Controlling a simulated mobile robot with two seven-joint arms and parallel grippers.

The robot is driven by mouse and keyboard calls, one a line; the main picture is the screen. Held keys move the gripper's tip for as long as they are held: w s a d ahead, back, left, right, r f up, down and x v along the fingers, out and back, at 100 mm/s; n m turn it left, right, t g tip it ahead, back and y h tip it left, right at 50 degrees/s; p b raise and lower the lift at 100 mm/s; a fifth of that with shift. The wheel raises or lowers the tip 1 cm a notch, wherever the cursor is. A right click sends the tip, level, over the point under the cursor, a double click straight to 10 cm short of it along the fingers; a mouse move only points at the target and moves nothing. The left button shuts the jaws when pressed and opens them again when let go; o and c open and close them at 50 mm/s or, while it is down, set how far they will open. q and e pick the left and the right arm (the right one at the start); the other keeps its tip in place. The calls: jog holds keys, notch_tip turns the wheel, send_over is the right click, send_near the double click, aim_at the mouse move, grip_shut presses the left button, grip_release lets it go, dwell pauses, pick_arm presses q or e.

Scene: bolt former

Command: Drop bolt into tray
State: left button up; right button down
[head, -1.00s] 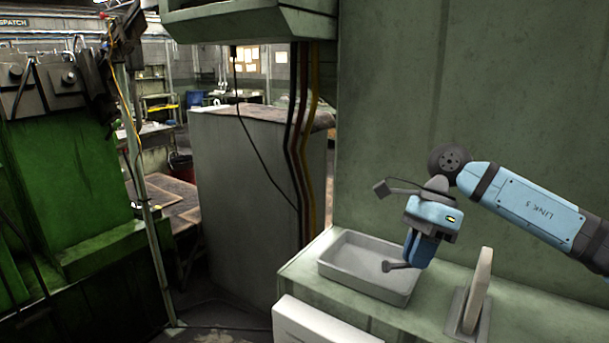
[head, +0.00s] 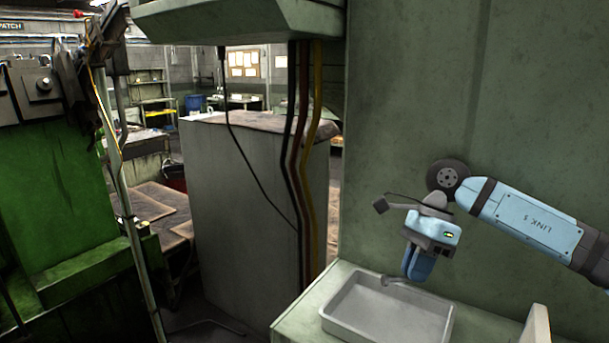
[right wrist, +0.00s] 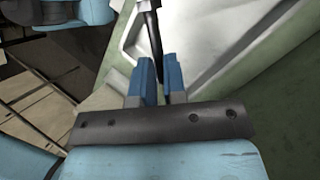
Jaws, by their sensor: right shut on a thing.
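My right gripper (head: 412,275) has blue fingers that point down, with their tips close together. It is shut on a bolt (head: 396,281), a small grey piece with a dark end that sticks out to the left. In the right wrist view the bolt (right wrist: 153,35) is a dark shaft between the blue fingers (right wrist: 158,75). The tray (head: 350,325) is a shallow, pale grey rectangle on the green counter. The gripper and bolt appear above the tray's back part; the height gap is hard to judge. The tray's floor looks empty where visible.
The green counter (head: 300,320) carries the tray against a green wall (head: 415,100). A pale upright plate (head: 537,328) stands to the right of the tray. Hanging cables (head: 302,180) and a grey cabinet (head: 240,210) are at left-centre. Green machinery (head: 60,200) is at far left.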

pick_arm(q)
jog(key=shift+w+f, duration=0.1)
jog(key=shift+w, duration=0.4)
pick_arm(e)
notch_tip(320, 180, down, 3)
jog(key=shift+w, duration=0.15)
jog(key=c, duration=1.1)
grip_release()
pick_arm(q)
jog(key=shift+s, duration=0.1)
jog(key=shift+f, duration=0.1)
pick_arm(e)
jog(key=shift+r, duration=0.1)
pick_arm(q)
jog(key=f+b, duration=0.2)
jog(key=b, duration=0.1)
jog(key=f+b, duration=0.1)
jog(key=shift+d+f, duration=0.2)
jog(key=shift+d, duration=0.05)
pick_arm(e)
notch_tip(320, 180, up, 20)
